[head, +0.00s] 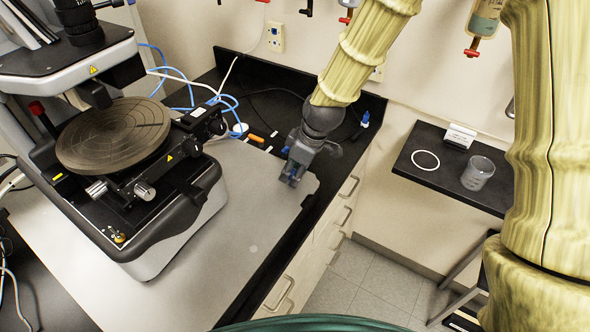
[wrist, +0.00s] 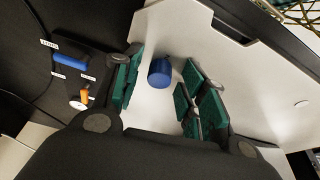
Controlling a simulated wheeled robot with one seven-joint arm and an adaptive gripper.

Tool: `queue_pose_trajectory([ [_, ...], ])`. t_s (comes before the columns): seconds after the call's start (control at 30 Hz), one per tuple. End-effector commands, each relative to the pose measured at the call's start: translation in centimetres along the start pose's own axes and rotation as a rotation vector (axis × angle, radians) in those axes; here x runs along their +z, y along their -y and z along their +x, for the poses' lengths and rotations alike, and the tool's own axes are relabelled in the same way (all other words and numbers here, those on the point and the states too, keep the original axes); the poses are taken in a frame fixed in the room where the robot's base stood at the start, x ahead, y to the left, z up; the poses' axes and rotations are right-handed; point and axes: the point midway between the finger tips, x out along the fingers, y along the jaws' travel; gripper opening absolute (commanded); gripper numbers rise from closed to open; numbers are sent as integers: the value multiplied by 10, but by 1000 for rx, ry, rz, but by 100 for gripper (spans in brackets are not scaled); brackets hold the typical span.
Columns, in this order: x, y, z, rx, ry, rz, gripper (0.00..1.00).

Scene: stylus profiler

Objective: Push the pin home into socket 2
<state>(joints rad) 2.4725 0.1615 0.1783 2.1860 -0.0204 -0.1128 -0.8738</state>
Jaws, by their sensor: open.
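My gripper (head: 291,183) hangs over the right edge of the grey mat in the head view. In the wrist view its green-padded fingers (wrist: 158,95) are open. A short blue cylinder (wrist: 160,72), perhaps the pin, shows between them, with a gap on each side. I cannot tell its height relative to the fingertips. Left of the fingers in the wrist view is a dark block (wrist: 98,62) with small white labels, a blue piece (wrist: 70,60) and an orange piece (wrist: 85,95). The orange piece also shows in the head view (head: 256,138). The labels are unreadable, so I cannot identify socket 2.
The profiler, with its round stage (head: 113,135), stands left on the grey mat (head: 235,215). Blue cables (head: 183,78) lie behind it. A black shelf (head: 425,178) on the right holds a beaker (head: 478,173) and a white ring (head: 425,160). The front of the mat is clear.

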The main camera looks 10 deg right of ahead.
Motion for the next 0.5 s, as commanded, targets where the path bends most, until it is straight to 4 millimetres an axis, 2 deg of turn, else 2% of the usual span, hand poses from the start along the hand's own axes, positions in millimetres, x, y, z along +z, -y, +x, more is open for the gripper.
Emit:
queue_pose_trajectory([
  [0.5,-10,0,-33,0,0,-1,42],
])
